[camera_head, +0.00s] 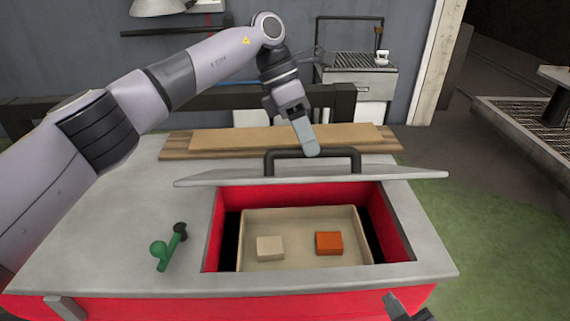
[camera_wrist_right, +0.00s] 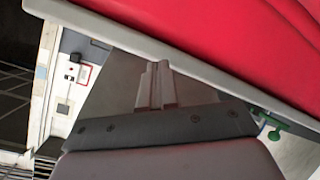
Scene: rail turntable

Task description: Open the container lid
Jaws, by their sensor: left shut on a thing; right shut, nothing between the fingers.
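The container is a red box with a grey top (camera_head: 90,235) and a red-walled opening (camera_head: 395,235). Its grey lid (camera_head: 400,174) is raised and tilted at the back of the opening, seen nearly edge-on. A dark bar handle (camera_head: 270,160) stands on the lid. My left gripper (camera_head: 309,148) is shut on the top bar of this handle. My right gripper (camera_head: 405,308) is only partly in view at the bottom edge; in the right wrist view its fingers (camera_wrist_right: 156,86) are together and empty, beside the red side (camera_wrist_right: 220,35).
In the opening is a beige tray (camera_head: 300,215) holding a cream block (camera_head: 270,248) and an orange block (camera_head: 329,243). A green lever-like piece (camera_head: 166,250) is on the grey top at left. Wooden boards (camera_head: 220,142) lie behind the lid. Green floor (camera_head: 500,240) is clear at right.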

